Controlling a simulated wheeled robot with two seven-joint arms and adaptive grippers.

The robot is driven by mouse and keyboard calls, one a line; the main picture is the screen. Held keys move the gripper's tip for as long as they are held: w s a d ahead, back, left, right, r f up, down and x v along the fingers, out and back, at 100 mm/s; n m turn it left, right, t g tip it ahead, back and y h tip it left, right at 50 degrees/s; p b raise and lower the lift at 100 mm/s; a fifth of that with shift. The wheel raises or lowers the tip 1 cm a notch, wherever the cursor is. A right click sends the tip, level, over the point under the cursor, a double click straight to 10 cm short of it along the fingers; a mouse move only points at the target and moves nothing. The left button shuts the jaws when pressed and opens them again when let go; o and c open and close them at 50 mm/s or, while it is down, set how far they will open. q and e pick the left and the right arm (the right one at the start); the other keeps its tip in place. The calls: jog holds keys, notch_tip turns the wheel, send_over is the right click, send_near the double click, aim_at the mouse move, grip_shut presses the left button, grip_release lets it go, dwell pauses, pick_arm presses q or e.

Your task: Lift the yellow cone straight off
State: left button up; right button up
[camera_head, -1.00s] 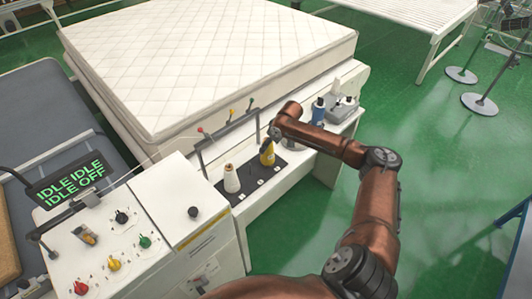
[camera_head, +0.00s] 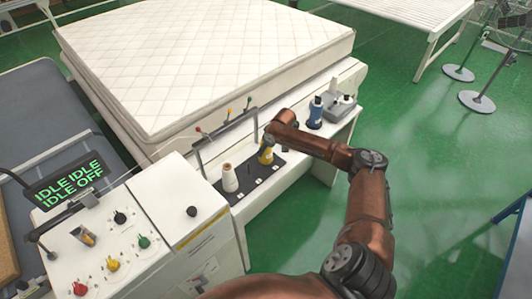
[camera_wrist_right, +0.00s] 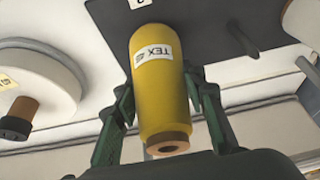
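The yellow cone (camera_head: 266,157) stands at the dark plate (camera_head: 248,184) on the white ledge beside the mattress. In the right wrist view the yellow cone (camera_wrist_right: 161,92) has a white "TEX" label and a brown end towards the camera. My right gripper (camera_head: 269,141) is over the cone. My left gripper is out of view.
A white cone (camera_head: 229,178) stands left of the yellow one. A blue cone (camera_head: 315,112) and a grey tray (camera_head: 340,107) are to the right. A thin rail (camera_head: 226,124) with coloured tips stands behind. The control panel (camera_head: 118,243) is at front left.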

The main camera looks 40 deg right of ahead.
jog(key=c, duration=0.8)
jog(key=shift+r, duration=0.15)
notch_tip(320, 180, up, 10)
jog(key=shift+f, duration=0.1)
